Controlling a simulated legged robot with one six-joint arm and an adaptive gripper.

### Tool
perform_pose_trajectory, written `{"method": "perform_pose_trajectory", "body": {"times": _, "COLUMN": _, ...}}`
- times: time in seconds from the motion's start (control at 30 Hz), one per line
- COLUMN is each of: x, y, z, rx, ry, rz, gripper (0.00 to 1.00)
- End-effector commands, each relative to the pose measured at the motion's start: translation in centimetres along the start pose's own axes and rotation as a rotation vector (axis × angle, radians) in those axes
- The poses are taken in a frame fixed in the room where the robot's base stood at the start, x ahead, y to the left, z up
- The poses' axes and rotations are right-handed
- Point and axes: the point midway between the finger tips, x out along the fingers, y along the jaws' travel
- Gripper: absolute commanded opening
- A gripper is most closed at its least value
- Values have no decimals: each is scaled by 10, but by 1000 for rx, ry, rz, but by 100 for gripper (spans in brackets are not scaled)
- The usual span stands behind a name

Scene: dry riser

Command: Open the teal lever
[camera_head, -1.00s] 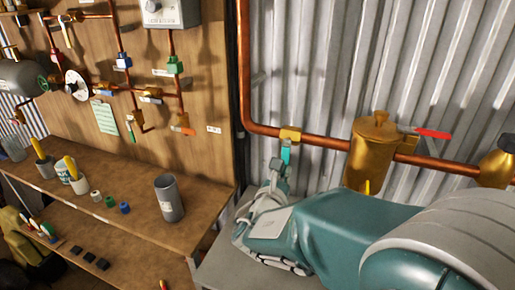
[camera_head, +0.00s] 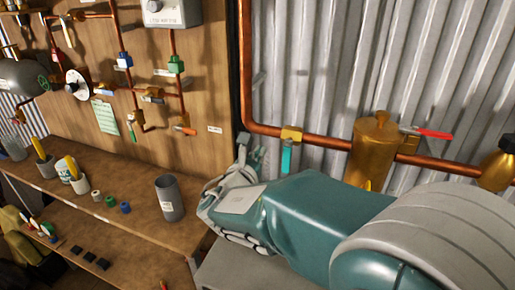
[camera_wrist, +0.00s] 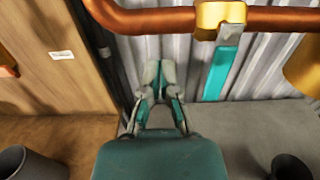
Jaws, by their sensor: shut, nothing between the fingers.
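The teal lever (camera_head: 286,158) hangs straight down from a brass valve (camera_head: 291,134) on the copper pipe along the corrugated wall. In the wrist view the teal lever (camera_wrist: 220,72) hangs below the brass valve body (camera_wrist: 221,17), to the right of my gripper. My gripper (camera_wrist: 158,65) is shut and empty, its fingertips pointing at the wall, left of the lever and apart from it. In the head view my gripper (camera_head: 248,150) also sits to the left of the lever, partly hidden behind its own wrist.
The copper pipe (camera_head: 330,143) runs right to a brass canister (camera_head: 375,150) and a red-handled valve (camera_head: 430,133). A wooden board with pipes and valves stands left. A grey cup (camera_head: 169,198) stands on the wooden bench. Grey bench space lies below the lever.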

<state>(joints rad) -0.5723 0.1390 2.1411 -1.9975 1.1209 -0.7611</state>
Motion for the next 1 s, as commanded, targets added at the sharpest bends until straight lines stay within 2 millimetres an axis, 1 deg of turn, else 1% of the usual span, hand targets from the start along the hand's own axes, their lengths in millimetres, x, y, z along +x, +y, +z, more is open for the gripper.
{"method": "perform_pose_trajectory", "body": {"times": 0.1, "x": 0, "y": 2, "z": 7, "rx": 1, "ry": -1, "rz": 0, "gripper": 0}}
{"method": "perform_pose_trajectory", "body": {"times": 0.3, "x": 0, "y": 4, "z": 12, "rx": -1, "ry": -1, "rz": 0, "gripper": 0}}
{"method": "perform_pose_trajectory", "body": {"times": 0.57, "x": 0, "y": 4, "z": 11, "rx": -2, "ry": 0, "rz": 0, "gripper": 0}}
{"method": "perform_pose_trajectory", "body": {"times": 0.73, "x": -1, "y": 2, "z": 6, "rx": -2, "ry": 1, "rz": 0, "gripper": 0}}
{"method": "perform_pose_trajectory", "body": {"times": 0.83, "x": -8, "y": 3, "z": 6, "rx": 0, "ry": 0, "rz": 2, "gripper": 0}}
{"method": "perform_pose_trajectory", "body": {"times": 1.0, "x": -31, "y": 3, "z": 6, "rx": -1, "ry": 0, "rz": 4, "gripper": 0}}
